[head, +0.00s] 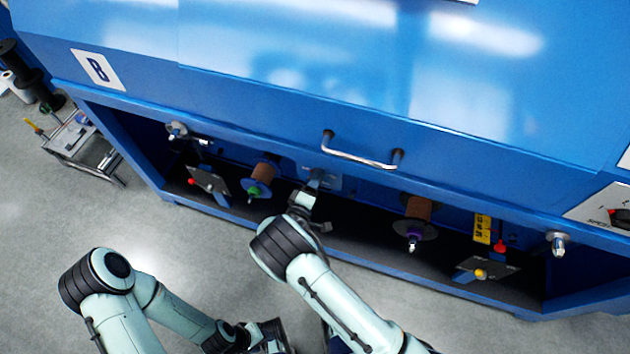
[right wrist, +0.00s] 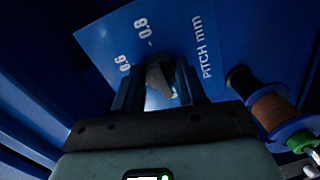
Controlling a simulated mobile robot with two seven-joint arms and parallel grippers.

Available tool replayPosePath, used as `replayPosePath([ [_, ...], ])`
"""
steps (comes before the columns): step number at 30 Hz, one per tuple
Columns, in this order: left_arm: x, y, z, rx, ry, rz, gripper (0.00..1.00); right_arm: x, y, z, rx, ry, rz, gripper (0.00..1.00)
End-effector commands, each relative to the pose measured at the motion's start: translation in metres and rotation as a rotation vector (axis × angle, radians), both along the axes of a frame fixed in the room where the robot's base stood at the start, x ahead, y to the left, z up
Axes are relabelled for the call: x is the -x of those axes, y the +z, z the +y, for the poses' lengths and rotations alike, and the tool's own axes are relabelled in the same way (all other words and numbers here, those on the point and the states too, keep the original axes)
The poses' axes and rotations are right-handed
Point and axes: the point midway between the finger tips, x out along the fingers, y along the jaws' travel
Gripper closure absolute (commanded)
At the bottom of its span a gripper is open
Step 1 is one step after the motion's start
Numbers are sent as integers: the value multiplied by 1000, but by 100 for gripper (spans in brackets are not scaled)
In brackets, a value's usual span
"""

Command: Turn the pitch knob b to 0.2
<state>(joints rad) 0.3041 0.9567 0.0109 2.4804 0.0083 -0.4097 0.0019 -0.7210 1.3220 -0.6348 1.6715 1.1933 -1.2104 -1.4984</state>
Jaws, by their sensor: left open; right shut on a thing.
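The pitch knob (right wrist: 161,72) is a small dark knob on a blue plate (right wrist: 105,38) marked "PITCH mm", with 0.6 and 0.8 readable. The rest of the scale, including any 0.2 mark, is hidden or out of frame. My right gripper (right wrist: 160,88) is shut on the knob, one finger on each side of it. In the head view my right gripper (head: 317,183) reaches into the machine's open bay, and the knob is hidden there. My left gripper (head: 268,342) is open, low at the bottom edge of the head view, away from the machine.
The blue machine (head: 380,90) has a handle (head: 362,158) above the bay. A brown spool with a green-tipped hub (head: 262,172) sits left of my right gripper and another spool (head: 418,208) sits right. A cart (head: 82,145) stands at far left. Floor in front is clear.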

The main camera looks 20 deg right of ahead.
Motion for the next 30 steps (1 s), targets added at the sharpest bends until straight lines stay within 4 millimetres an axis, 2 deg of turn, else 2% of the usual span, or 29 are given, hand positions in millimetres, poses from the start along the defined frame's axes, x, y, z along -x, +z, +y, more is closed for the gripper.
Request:
replayPosePath([
  [13,0,0,0,0,0,0,57,0,-1,1,10,2,10,90],
  [14,0,0,0,0,0,1,57,0,-1,1,10,2,10,56],
  [16,0,0,0,0,0,0,57,0,-1,1,10,2,10,34],
  [26,0,0,0,0,0,0,57,1,0,2,8,1,7,34],
  [30,0,1,0,0,0,1,57,12,1,10,8,2,7,34],
])
